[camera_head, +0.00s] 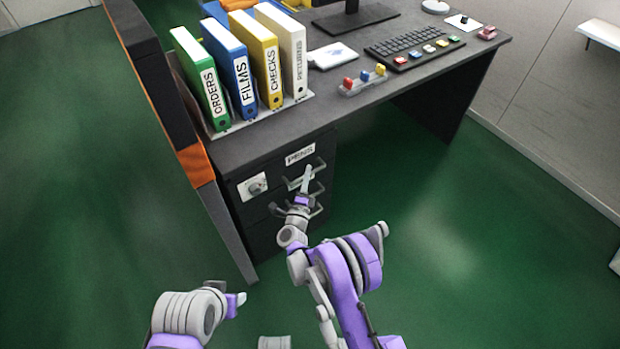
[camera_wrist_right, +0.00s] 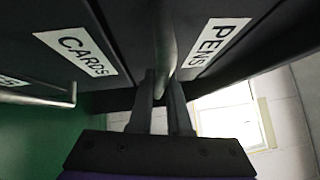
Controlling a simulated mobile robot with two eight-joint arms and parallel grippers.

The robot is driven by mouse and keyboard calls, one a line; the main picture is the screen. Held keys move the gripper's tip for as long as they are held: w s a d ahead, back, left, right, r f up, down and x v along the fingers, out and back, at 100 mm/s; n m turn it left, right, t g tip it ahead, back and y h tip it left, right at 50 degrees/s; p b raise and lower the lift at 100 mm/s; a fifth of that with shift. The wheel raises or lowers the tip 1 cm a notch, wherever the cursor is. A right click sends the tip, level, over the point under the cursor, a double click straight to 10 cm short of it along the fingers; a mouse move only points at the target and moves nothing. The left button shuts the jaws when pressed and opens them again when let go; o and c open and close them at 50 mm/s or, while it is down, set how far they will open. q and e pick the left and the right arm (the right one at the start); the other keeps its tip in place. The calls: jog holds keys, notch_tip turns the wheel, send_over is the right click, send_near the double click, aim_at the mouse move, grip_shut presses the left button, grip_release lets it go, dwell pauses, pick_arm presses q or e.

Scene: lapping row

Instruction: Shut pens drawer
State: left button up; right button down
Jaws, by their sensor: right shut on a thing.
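The pens drawer (camera_head: 300,154), dark with a white PENS label, is the top drawer under the desk's left end. Its label (camera_wrist_right: 215,45) also shows in the right wrist view. My right gripper (camera_head: 306,178) is at the drawer's front, shut on the pens drawer handle (camera_wrist_right: 164,45), a grey bar beside the label. How far the drawer stands out is hard to tell, as my gripper and the handle cover part of the front. My left gripper (camera_head: 240,299) is low in the head view, away from the desk; its jaw opening does not show clearly.
The cards drawer (camera_wrist_right: 85,50) is beside the pens drawer in the wrist view, with its own handle (camera_wrist_right: 40,98). Several binders (camera_head: 245,75) stand on the desk (camera_head: 285,128). An orange-trimmed partition (camera_head: 195,163) borders the drawers on the left. Green floor is clear at right.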

jog(key=shift+w+a, duration=0.1)
jog(key=shift+a, duration=0.05)
jog(key=c, duration=0.9)
grip_release()
jog(key=shift+o, duration=0.2)
jog(key=v, duration=1)
jog(key=shift+s+p, duration=0.4)
jog(key=shift+r, duration=0.1)
